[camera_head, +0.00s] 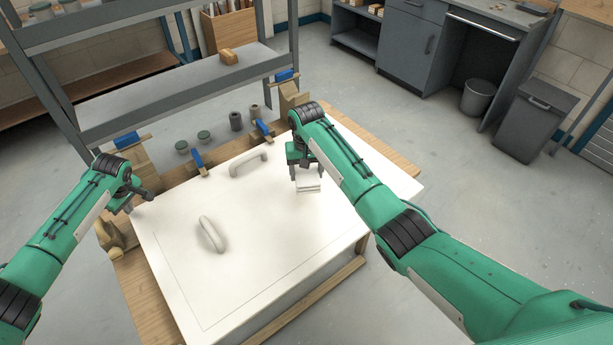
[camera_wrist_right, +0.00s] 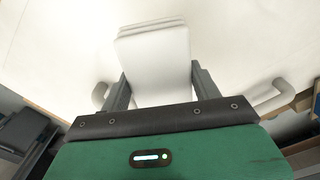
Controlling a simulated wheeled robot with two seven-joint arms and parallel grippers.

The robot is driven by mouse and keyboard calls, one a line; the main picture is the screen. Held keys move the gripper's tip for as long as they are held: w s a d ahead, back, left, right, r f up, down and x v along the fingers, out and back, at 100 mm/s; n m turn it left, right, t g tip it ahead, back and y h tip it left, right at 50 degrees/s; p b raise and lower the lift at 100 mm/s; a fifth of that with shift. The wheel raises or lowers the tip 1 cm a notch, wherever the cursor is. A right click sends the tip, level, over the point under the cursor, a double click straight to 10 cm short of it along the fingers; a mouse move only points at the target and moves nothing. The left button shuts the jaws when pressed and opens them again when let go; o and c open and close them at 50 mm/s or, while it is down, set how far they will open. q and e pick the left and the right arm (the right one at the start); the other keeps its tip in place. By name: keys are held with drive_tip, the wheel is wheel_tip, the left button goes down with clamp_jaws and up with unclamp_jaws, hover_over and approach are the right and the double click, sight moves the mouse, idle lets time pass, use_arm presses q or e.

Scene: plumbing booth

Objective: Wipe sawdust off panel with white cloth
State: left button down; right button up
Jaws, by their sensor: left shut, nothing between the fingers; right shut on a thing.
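The white panel (camera_head: 270,241) lies flat on the wooden workbench, with two white handles, one at its middle left (camera_head: 211,234) and one near its back edge (camera_head: 249,164). My right gripper (camera_head: 306,172) is over the panel's right part, shut on the folded white cloth (camera_head: 308,184). The cloth also shows between the fingers in the right wrist view (camera_wrist_right: 157,62). I cannot tell whether it touches the panel. No sawdust can be made out clearly. My left gripper (camera_head: 148,194) is shut and empty beside the panel's back left corner.
The panel's middle and front are clear apart from the handles.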

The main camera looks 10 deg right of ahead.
use_arm(q)
drive_tip(key=shift+r, duration=0.1)
use_arm(e)
drive_tip(key=shift+r, duration=0.1)
wheel_tip(320, 180, up, 7)
drive_tip(key=p, duration=0.7)
use_arm(q)
wheel_tip(320, 180, up, 6)
drive_tip(key=shift+f, duration=0.1)
use_arm(e)
drive_tip(key=shift+f, duration=0.2)
drive_tip(key=shift+f+b, duration=0.85)
drive_tip(key=shift+b, duration=0.15)
wheel_tip(320, 180, up, 3)
drive_tip(key=p, duration=0.4)
use_arm(q)
drive_tip(key=a+v, duration=0.1)
drive_tip(key=v, duration=1.5)
drive_tip(key=shift+w+r, duration=0.2)
drive_tip(key=shift+w, duration=0.1)
